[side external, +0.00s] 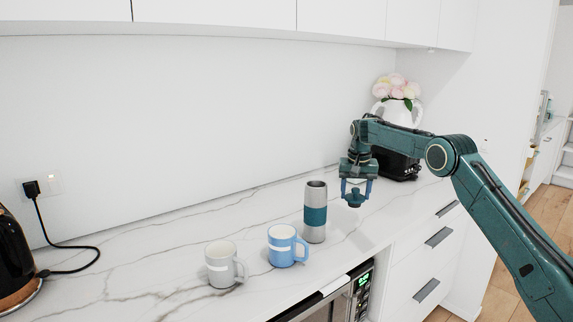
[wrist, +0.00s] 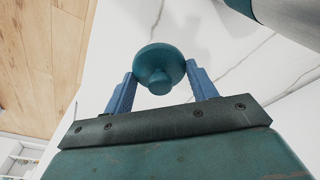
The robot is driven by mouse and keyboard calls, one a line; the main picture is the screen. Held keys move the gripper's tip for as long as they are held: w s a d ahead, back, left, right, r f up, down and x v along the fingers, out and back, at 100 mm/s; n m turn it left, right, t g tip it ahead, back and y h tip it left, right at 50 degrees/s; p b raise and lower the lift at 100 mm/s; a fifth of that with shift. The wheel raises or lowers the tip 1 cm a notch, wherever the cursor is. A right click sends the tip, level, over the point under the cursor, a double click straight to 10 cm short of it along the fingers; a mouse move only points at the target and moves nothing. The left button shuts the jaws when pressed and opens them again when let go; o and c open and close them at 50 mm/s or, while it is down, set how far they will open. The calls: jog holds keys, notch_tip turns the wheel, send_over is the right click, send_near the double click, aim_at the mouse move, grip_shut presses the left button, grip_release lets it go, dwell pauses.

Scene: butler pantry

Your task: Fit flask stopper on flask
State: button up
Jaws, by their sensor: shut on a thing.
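The flask (side external: 315,225) stands upright on the counter, a steel cylinder with a teal band. Part of it shows at the top right of the wrist view (wrist: 285,14). My gripper (side external: 355,196) is to the right of the flask in the side view, near the height of its top and apart from it. Its blue fingers are shut on the teal flask stopper (wrist: 161,62), which is round with a small knob facing the wrist camera. The stopper also shows between the fingertips in the side view (side external: 355,201). The flask's mouth is not visible in the wrist view.
A blue mug (side external: 283,248) stands just left of the flask, and a grey mug (side external: 221,265) further left. A black appliance (side external: 400,165) and a white vase of flowers (side external: 398,108) stand behind my arm. The counter's front edge is close to the mugs.

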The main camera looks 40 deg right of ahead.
aim_at(356, 193)
jog(key=shift+f, duration=4.15)
jog(key=shift+f, duration=0.1)
jog(key=o, duration=1)
jog(key=r, duration=0.7)
jog(key=s+a+r, duration=0.1)
jog(key=r, duration=0.2)
jog(key=shift+r, duration=0.4)
jog(key=shift+s+a+r, duration=0.15)
jog(key=shift+r, duration=0.5)
